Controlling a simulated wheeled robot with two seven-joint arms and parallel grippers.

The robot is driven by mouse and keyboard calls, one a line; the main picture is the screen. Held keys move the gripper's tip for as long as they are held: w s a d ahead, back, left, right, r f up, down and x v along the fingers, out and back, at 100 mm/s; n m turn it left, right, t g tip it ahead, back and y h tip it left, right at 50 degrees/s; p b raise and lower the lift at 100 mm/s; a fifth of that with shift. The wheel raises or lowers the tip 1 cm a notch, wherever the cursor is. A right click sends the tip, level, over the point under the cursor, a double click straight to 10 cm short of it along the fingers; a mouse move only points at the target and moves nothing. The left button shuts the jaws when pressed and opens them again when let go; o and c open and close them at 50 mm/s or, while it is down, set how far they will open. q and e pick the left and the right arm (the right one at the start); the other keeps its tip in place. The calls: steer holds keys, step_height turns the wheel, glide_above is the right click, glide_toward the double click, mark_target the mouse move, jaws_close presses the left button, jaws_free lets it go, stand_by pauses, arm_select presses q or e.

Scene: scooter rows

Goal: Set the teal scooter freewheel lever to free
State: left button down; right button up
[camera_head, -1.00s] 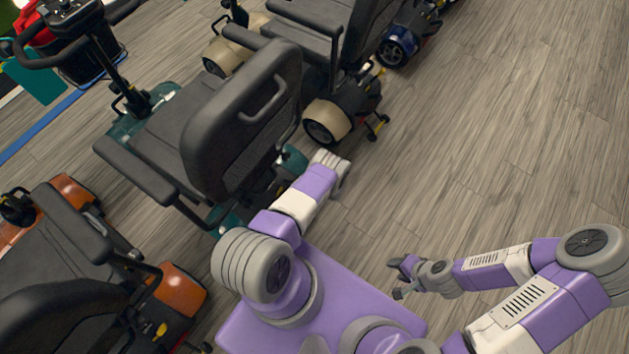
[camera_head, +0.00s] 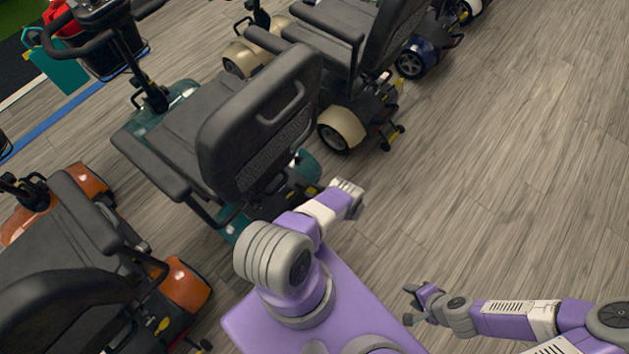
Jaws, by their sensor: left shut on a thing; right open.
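The teal scooter (camera_head: 236,218) stands left of centre with its back to me, its black seat (camera_head: 258,130) hiding much of its body. A small yellow part, seemingly its freewheel lever (camera_head: 312,190), shows low at its rear beside my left wrist. My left gripper (camera_head: 349,196) is at the scooter's rear right. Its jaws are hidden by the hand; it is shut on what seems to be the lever. The lever's setting cannot be made out. My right gripper (camera_head: 416,300) is open and empty over the floor, well right of the scooter.
An orange scooter (camera_head: 185,285) stands close at lower left. A beige scooter (camera_head: 343,127) and a blue scooter (camera_head: 425,55) stand beyond the teal one. The wood floor (camera_head: 520,160) to the right is clear.

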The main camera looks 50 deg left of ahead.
arm_select(q)
steer(key=shift+f, duration=0.1)
steer(key=c, duration=0.7)
jaws_free()
steer(key=shift+p+v, duration=0.85)
steer(key=shift+v, duration=2.95)
steer(key=shift+w, duration=0.1)
